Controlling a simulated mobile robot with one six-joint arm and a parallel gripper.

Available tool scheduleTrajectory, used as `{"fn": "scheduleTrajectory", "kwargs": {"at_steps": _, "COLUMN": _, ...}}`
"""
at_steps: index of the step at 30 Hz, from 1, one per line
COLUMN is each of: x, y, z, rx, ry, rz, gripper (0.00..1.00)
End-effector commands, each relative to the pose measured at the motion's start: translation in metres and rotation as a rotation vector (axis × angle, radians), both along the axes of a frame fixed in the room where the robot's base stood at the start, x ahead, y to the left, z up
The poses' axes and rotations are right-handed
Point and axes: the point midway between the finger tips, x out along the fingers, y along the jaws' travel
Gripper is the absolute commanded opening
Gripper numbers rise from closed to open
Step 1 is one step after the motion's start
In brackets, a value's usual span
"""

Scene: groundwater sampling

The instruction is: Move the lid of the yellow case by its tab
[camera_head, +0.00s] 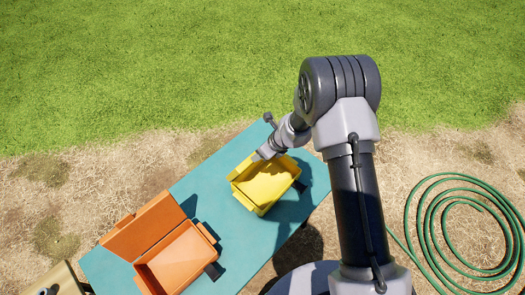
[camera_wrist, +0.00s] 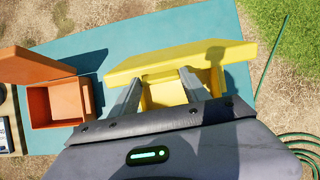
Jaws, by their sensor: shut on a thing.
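The yellow case (camera_head: 267,205) stands on the teal table. In the wrist view its lid (camera_wrist: 182,60) is a broad yellow slab across the top, raised at a slant, with part of the case body (camera_wrist: 216,82) below it. My gripper (camera_head: 262,155) reaches the case's far left edge in the head view. In the wrist view my gripper (camera_wrist: 160,86) has its two fingers on either side of a yellow part under the slab, and is shut on the lid's tab. The fingertips and most of the tab are hidden, and the exact lid angle is hard to tell.
An open orange case (camera_head: 175,262) with its lid (camera_head: 145,226) raised stands on the teal table (camera_head: 215,170), left of the yellow case. A coiled green hose (camera_head: 424,232) lies on dry ground at right. Bare table separates the cases.

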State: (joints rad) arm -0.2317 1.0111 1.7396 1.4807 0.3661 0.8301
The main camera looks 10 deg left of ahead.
Motion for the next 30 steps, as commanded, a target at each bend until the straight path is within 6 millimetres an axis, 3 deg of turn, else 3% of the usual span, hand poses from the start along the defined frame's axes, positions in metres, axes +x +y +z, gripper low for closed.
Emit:
{"fn": "scheduleTrajectory", "kwargs": {"at_steps": 22, "x": 0.0009, "y": 0.0003, "z": 0.0011, "rx": 0.001, "ry": -0.002, "rz": 0.0, "gripper": 0.0}}
{"fn": "scheduleTrajectory", "kwargs": {"at_steps": 23, "x": 0.0009, "y": 0.0003, "z": 0.0011, "rx": 0.001, "ry": -0.002, "rz": 0.0, "gripper": 0.58}}
{"fn": "scheduleTrajectory", "kwargs": {"at_steps": 26, "x": 0.0007, "y": 0.0003, "z": 0.0009, "rx": 0.001, "ry": -0.002, "rz": 0.0, "gripper": 0.76}}
{"fn": "scheduleTrajectory", "kwargs": {"at_steps": 30, "x": 0.0005, "y": 0.0002, "z": 0.0007, "rx": 0.002, "ry": -0.001, "rz": 0.0, "gripper": 0.76}}
